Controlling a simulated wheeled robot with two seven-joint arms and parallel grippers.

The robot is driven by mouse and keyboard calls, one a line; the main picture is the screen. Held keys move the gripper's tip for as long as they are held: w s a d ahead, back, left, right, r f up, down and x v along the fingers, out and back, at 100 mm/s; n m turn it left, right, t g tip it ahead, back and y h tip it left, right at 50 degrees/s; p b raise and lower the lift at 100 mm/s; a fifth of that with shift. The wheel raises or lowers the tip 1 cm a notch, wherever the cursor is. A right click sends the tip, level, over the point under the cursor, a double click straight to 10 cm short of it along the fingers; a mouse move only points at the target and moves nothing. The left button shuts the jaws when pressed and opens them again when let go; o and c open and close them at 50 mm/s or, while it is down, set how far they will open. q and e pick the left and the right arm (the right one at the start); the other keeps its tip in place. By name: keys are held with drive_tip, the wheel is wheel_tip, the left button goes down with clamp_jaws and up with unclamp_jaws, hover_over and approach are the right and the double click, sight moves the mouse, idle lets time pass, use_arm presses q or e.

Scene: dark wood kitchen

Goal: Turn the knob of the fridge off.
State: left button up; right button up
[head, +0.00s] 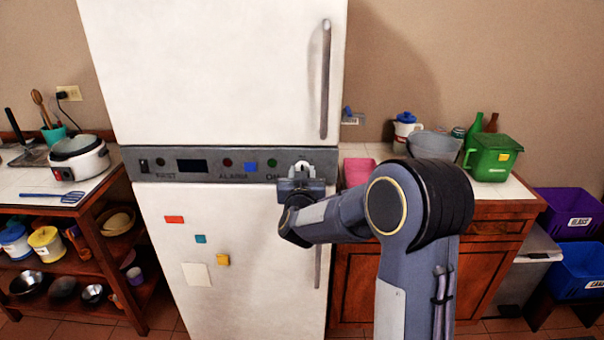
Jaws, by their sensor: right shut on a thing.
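The white fridge (215,75) stands in the middle of the head view, with a grey control panel (215,151) between its upper and lower doors. The panel carries a switch, a dark display, small coloured lights and lettering. The knob (302,166) is a pale round piece at the right end of the panel. My right gripper (302,174) is at the knob, shut on it, and hides its lower part. The knob's exact angle cannot be made out. My left gripper does not show.
Long handles sit on the upper door (326,80) and lower door (317,267), near the gripper. A counter on the right holds a green bin (491,158) and a grey bowl (433,146). A rice cooker (79,158) stands on the left counter.

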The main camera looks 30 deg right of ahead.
drive_tip(key=shift+f, duration=0.15)
drive_tip(key=o, duration=1)
drive_tip(key=b+v, duration=0.1)
drive_tip(key=v, duration=0.7)
drive_tip(key=shift+d, duration=0.1)
